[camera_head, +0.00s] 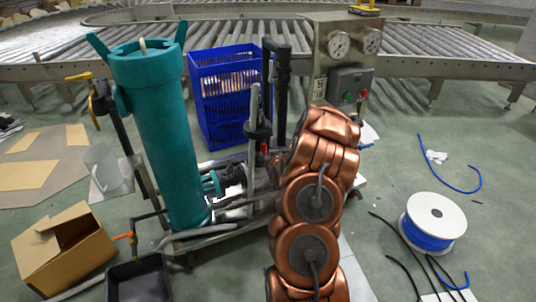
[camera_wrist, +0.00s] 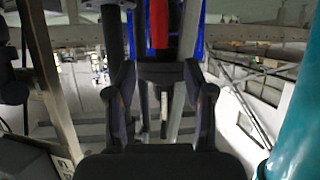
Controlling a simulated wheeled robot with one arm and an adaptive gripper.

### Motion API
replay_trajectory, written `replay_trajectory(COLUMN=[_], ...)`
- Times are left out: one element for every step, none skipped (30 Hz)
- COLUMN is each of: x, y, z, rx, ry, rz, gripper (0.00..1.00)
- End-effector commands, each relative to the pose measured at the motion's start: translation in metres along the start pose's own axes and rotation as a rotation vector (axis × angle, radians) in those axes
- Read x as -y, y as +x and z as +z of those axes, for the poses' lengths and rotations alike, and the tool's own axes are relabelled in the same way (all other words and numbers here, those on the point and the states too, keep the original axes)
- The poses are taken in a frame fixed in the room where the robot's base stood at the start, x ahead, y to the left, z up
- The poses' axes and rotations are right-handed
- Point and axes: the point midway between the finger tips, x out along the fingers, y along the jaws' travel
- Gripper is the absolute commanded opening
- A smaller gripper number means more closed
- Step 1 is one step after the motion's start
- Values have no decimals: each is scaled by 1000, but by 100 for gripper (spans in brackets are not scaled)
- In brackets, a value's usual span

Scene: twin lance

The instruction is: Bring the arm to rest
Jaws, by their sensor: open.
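My copper-coloured arm (camera_head: 312,205) rises from the bottom of the head view and bends at its top, in front of the equipment stand.
A teal cylinder (camera_head: 172,140) stands left of the arm, and shows at the wrist view's right edge (camera_wrist: 299,130). A blue crate (camera_head: 205,100) and a gauge panel (camera_head: 335,65) stand behind. A cable spool (camera_head: 432,222), cardboard box (camera_head: 62,247) and loose cables lie on the floor.

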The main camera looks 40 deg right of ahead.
Motion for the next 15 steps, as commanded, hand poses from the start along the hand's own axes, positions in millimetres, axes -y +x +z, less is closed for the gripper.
replay_trajectory(x=[0, 0, 0, 0, 0, 0, 0, 0, 0, 0, 0, 0, 0, 0, 0], y=[-4, -6, -7, -8, -9, -10, -11, -11, -11, -11, -11, -11, -11, -11, -11], z=[1, 1, 1, 1, 2, 1, 1, 1, 1, 1, 1, 1, 1, 1, 1], rx=[1, 2, 2, 2, 2, 1, 1, 1, 1, 1, 1, 1, 1, 1, 1], ry=[2, 2, 2, 2, 2, 2, 2, 1, 1, 1, 1, 1, 1, 1, 1], rz=[0, 0, 0, 0, 0, 0, 0, 1, 1, 1, 1, 1, 1, 1, 1], gripper=[53, 53, 53, 53, 53, 53, 53, 53, 53, 53, 53, 53, 53, 53, 53])
